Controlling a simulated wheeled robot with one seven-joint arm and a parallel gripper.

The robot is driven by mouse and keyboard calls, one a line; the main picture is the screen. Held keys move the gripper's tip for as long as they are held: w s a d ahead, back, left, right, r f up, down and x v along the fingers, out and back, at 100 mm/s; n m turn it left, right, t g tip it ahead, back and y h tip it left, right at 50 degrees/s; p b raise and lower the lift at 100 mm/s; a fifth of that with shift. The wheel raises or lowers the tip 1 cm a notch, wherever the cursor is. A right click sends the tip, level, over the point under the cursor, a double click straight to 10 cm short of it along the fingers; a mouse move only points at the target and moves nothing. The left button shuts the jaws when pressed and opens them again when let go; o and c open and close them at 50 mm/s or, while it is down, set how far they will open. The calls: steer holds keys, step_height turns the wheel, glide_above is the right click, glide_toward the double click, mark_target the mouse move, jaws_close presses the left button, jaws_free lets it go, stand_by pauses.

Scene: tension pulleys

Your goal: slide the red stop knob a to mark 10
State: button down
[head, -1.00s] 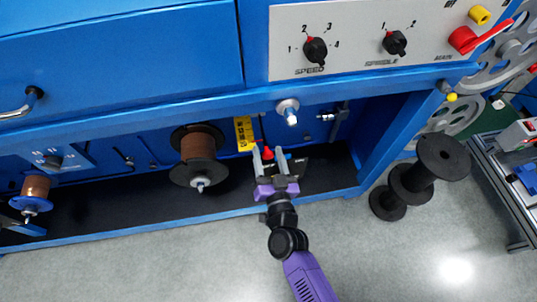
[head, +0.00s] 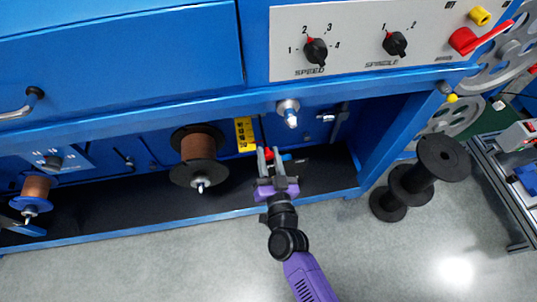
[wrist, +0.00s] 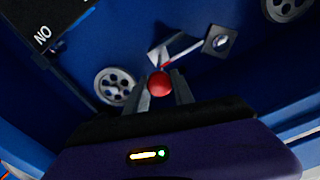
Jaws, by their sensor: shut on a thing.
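The red stop knob (wrist: 160,83) is a round red ball in the wrist view, between the two fingertips of my gripper (wrist: 162,91). The fingers are shut on it.
A copper-wound spool (head: 198,145) stands left of my gripper, and a silver bolt (head: 289,112) juts out above it. The wrist view shows a grey pulley wheel (wrist: 116,86) close left of the fingers. Black spools (head: 420,175) stand on the floor at right.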

stand_by(0.8)
steer(key=b+x, duration=0.1)
steer(key=x, duration=0.6)
steer(key=shift+w, duration=0.15)
steer(key=shift+w+a, duration=0.15)
steer(key=shift+w, duration=0.15)
steer(key=c, duration=1.1)
jaws_free()
